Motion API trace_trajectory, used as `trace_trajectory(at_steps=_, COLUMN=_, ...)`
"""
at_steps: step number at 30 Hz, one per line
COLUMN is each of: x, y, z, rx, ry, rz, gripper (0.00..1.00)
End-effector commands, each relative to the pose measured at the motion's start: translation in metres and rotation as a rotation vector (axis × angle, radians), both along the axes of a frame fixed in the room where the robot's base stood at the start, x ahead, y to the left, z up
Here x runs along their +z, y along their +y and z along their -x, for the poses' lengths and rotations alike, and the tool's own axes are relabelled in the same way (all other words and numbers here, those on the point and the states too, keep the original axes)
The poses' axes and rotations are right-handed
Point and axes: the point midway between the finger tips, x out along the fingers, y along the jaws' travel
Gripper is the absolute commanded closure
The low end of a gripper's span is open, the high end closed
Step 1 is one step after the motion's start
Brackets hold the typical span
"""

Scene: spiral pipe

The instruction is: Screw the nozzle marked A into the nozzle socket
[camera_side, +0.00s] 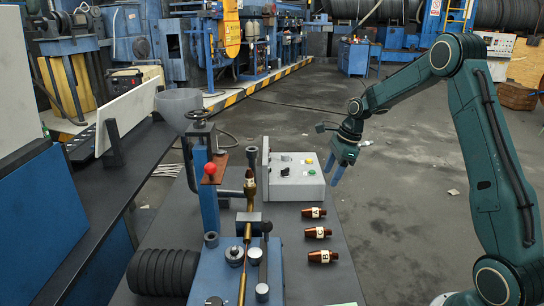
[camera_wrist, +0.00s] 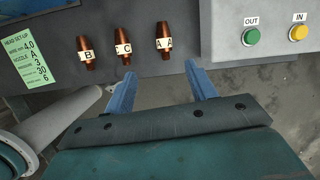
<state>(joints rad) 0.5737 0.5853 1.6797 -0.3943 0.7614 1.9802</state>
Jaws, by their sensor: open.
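Three copper-brown nozzles with white letter bands lie on the dark table. Nozzle A (camera_wrist: 163,42) is nearest the control box, nozzle C (camera_wrist: 123,46) is in the middle and nozzle B (camera_wrist: 86,53) is farthest from the box. In the side view, nozzle A (camera_side: 313,212) lies at the back of the row. My gripper (camera_wrist: 159,70) is open and empty, its two blue fingers apart below C and A in the wrist view. In the side view my gripper (camera_side: 338,165) hangs above and behind the row. The nozzle socket cannot be clearly made out.
A grey control box (camera_side: 293,176) with buttons stands behind the nozzles. A green setup card (camera_wrist: 29,62) lies on the table.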

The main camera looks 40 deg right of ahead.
Motion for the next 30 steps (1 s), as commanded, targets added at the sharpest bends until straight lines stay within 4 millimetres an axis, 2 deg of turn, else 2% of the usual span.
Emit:
trace_trajectory(at_steps=1, x=-0.007, y=-0.005, z=-0.002, rx=-0.031, ry=0.008, rz=-0.013, gripper=0.44)
trace_trajectory(at_steps=6, x=-0.016, y=-0.012, z=-0.004, rx=-0.085, ry=0.021, rz=-0.035, gripper=0.44)
trace_trajectory(at_steps=13, x=-0.018, y=-0.011, z=-0.004, rx=-0.088, ry=0.021, rz=-0.035, gripper=0.44)
trace_trajectory(at_steps=17, x=-0.027, y=-0.009, z=-0.006, rx=-0.087, ry=0.024, rz=-0.036, gripper=0.44)
trace_trajectory(at_steps=30, x=-0.084, y=0.004, z=-0.018, rx=-0.085, ry=0.024, rz=-0.036, gripper=0.44)
